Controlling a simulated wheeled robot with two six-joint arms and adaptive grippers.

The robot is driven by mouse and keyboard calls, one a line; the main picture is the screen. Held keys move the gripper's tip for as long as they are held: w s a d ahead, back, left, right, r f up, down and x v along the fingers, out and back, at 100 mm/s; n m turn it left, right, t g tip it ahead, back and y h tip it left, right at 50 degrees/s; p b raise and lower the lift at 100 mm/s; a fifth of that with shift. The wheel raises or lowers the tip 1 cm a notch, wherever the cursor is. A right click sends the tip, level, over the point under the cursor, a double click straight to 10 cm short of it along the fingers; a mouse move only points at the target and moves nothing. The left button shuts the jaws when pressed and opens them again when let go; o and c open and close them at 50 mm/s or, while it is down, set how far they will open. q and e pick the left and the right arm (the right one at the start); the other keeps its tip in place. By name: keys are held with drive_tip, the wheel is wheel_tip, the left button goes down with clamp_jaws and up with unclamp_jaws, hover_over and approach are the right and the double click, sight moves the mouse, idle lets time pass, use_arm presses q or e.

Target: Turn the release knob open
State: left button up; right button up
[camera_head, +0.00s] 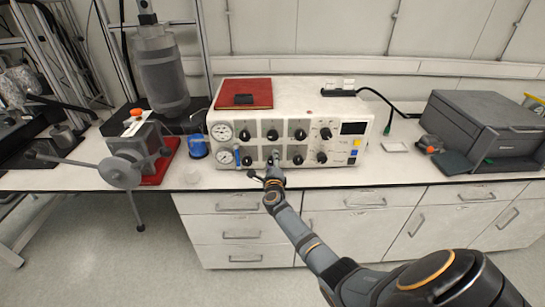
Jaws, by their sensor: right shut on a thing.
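The white control box (226,106) stands on the bench, with two rows of black knobs on its front. My right gripper (274,163) is at the lower row and covers most of the middle knob there. It is shut on that knob, which I take as the release knob; labels are too small to read. The knob's angle is hidden behind the fingers. My right arm reaches up to the box from the lower right. My left gripper is not in view.
Two gauges (222,132) sit at the panel's left. A red book (243,91) lies on the box. A red-based device with a handwheel (122,170) stands left, a grey printer-like machine (485,125) right.

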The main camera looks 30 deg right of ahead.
drive_tip(key=n+p, duration=0.2)
drive_tip(key=n, duration=0.3)
drive_tip(key=shift+n+p, duration=0.3)
drive_tip(key=shift+p, duration=0.1)
drive_tip(key=shift+f+n+p, duration=0.1)
drive_tip(key=shift+n+p, duration=0.7)
drive_tip(key=shift+n, duration=1.2)
drive_tip(key=o, duration=1.2)
drive_tip(key=v, duration=1.2)
